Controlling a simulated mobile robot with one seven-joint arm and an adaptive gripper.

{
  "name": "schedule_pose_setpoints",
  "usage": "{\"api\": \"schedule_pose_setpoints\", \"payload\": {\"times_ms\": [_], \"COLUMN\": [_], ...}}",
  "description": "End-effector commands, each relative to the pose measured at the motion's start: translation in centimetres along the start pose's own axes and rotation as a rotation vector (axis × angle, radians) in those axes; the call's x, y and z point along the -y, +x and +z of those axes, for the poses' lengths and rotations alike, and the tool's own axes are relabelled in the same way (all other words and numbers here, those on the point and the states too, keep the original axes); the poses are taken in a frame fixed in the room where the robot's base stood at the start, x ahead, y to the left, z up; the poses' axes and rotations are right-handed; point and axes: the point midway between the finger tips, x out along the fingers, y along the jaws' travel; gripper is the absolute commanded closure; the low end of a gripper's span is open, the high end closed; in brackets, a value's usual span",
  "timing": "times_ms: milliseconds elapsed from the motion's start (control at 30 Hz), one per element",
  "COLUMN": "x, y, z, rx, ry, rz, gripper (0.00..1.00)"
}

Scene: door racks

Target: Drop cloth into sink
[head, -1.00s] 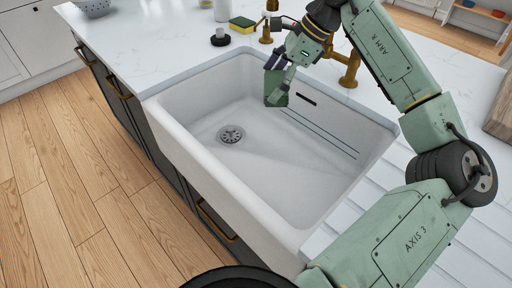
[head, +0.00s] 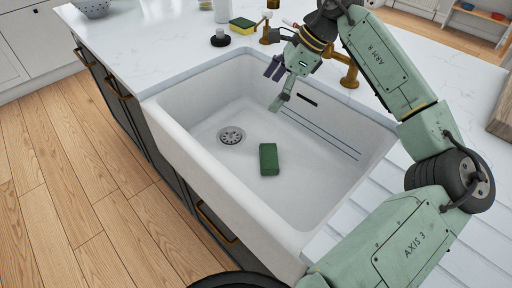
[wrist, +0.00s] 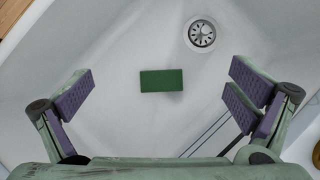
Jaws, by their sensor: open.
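A green rectangular block-like piece (head: 268,159), which I take to be the cloth, lies in the white sink (head: 200,103), right of the drain. It also shows in the wrist view (wrist: 162,80), below and left of the drain. My gripper (head: 276,86) is over the back part of the sink, apart from the green piece. In the wrist view my gripper (wrist: 162,92) has its purple-padded fingers spread wide with nothing between them. Nothing hides the green piece in either view.
A brass tap (head: 350,72) stands behind the sink, close to my arm. A yellow and green sponge (head: 242,25) and a dark round stopper (head: 220,38) sit on the white counter (head: 150,45). The drain (head: 231,136) is in the sink floor.

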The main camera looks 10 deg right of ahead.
Motion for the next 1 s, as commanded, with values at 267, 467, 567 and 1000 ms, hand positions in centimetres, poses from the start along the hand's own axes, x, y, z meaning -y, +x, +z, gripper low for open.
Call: {"api": "schedule_pose_setpoints", "payload": {"times_ms": [267,467,567,1000], "x": [0.1,0.1,0.0,0.0], "y": [-4.4,-8.6,-10.2,-11.9], "z": [0.0,0.0,0.1,0.0], "rx": [-0.001,-0.001,0.000,0.001], "ry": [0.002,0.002,0.000,-0.001], "rz": [-0.004,-0.004,-0.002,-0.001], "gripper": [0.00,0.00,0.00,0.00]}}
